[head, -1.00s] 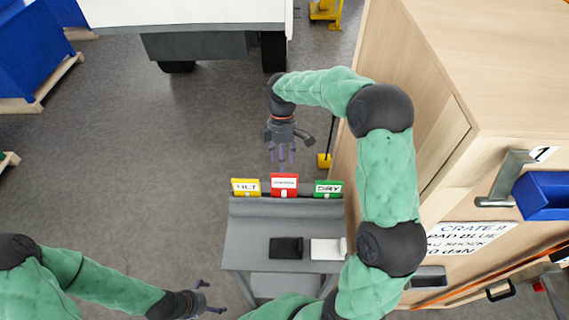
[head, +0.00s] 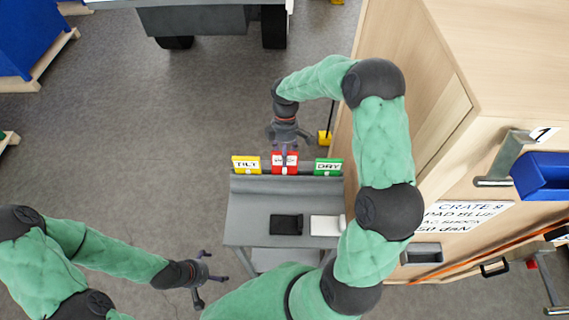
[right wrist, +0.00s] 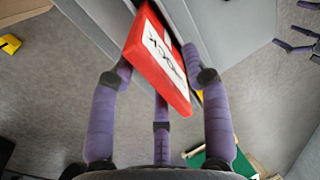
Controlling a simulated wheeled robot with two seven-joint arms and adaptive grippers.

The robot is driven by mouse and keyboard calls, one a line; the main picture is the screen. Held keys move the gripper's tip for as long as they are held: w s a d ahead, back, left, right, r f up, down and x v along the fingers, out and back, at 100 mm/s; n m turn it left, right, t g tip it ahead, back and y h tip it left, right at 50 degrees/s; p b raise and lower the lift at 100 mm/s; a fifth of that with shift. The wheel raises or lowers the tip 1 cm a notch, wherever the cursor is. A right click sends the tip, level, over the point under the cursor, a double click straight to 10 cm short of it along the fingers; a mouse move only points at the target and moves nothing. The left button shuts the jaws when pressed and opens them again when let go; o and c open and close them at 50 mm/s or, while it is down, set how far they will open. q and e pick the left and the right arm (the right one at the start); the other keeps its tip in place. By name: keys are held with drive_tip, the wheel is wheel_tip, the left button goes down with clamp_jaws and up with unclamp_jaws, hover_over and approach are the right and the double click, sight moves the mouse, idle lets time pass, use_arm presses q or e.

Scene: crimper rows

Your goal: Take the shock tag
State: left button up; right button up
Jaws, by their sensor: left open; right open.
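The red tag (head: 292,170) stands upright in the middle of the row at the back edge of the grey stand. It also shows large in the right wrist view (right wrist: 160,55), with a white label whose lettering looks like SHOCK. My right gripper (head: 285,150) is open at the tag's top, from the far side. In the right wrist view its purple fingers (right wrist: 158,70) are spread on both sides of the tag; I cannot tell whether they touch it. My left gripper (head: 207,272) is open and empty, left of the stand.
A yellow TILT tag (head: 246,165) stands left of the red one and a green DRY tag (head: 328,167) right of it. A black pad (head: 286,224) and a white pad (head: 326,225) lie on the stand (head: 255,205). A wooden crate (head: 440,130) rises close on the right.

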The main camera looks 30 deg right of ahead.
drive_tip(key=shift+x, duration=0.9)
drive_tip(key=shift+a, duration=0.1)
clamp_jaws()
drive_tip(key=shift+r, duration=0.15)
